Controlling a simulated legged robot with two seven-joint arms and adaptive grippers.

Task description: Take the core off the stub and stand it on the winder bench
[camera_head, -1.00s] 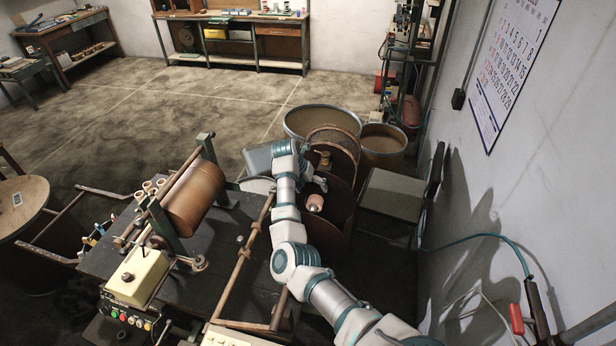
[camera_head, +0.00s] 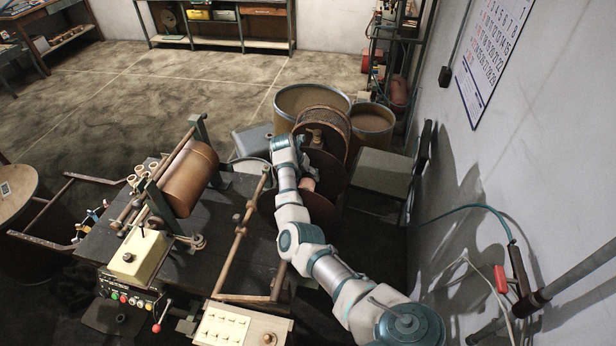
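The core (camera_head: 307,184) is a small pinkish cylinder in front of the large brown discs, partly covered by my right arm. Its stub is hidden, and I cannot tell how the core sits on it. My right gripper (camera_head: 306,168) is at the end of the arm, right by the core; its fingers are too small and covered to show whether they are open or touching it. The winder bench (camera_head: 215,225) has a dark top and carries a large brown roll (camera_head: 190,178). My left gripper is out of view.
Several small pale cylinders (camera_head: 139,178) stand at the bench's back left. Large drums (camera_head: 374,125) and a grey box (camera_head: 383,172) are behind and right. A cream control box (camera_head: 140,254) stands at the bench's front.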

